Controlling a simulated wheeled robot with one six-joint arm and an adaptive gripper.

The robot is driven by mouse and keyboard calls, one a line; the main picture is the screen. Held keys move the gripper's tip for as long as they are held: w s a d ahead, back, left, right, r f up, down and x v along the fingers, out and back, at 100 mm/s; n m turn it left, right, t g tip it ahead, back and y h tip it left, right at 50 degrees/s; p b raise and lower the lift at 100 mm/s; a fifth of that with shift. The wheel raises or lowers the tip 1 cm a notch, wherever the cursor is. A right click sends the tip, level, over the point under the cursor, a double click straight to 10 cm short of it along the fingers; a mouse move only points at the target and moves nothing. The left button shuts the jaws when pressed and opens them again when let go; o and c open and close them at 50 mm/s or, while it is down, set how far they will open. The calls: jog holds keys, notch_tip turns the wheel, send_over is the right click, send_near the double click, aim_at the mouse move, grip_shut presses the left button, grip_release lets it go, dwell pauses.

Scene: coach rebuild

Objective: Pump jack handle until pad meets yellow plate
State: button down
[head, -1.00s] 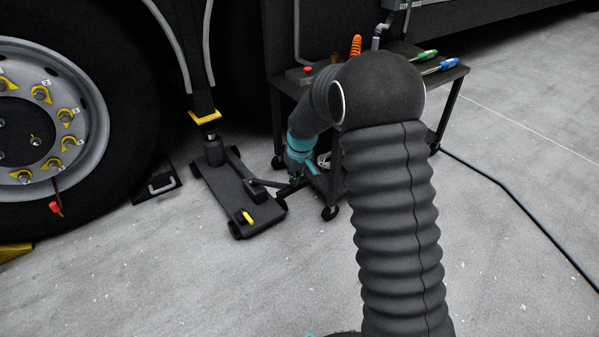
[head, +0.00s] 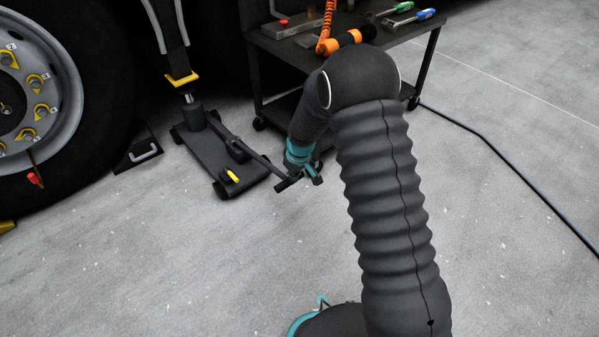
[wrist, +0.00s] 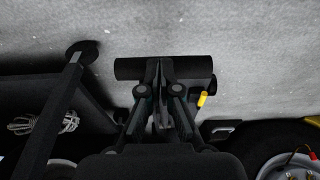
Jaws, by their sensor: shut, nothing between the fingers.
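The black floor jack (head: 205,165) stands on the concrete beside the wheel. Its silver ram and small pad (head: 188,98) rise just beneath the yellow plate (head: 182,80); I cannot tell whether they touch. The jack handle (head: 262,163) slopes down to the right and ends in a dark crossbar (head: 284,186). My gripper (head: 304,178) is at this crossbar, at the end of the teal wrist. In the wrist view my gripper (wrist: 158,68) is shut, its fingers together across the crossbar (wrist: 190,68). Whether they press on it is unclear.
A large wheel (head: 45,75) is at the left. A black cable (head: 500,150) lies at the right. The front floor is clear.

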jog(key=shift+s+f, duration=0.35)
jog(key=shift+f, duration=0.45)
jog(key=shift+r, duration=0.1)
jog(key=s+d+r+p, duration=0.1)
jog(key=s+d+r, duration=0.1)
jog(key=r, duration=0.4)
jog(key=s+d+r+p, duration=0.2)
jog(key=r, duration=0.4)
jog(key=shift+s+d+r, duration=0.15)
jog(key=shift+d+r, duration=0.15)
dwell(0.5)
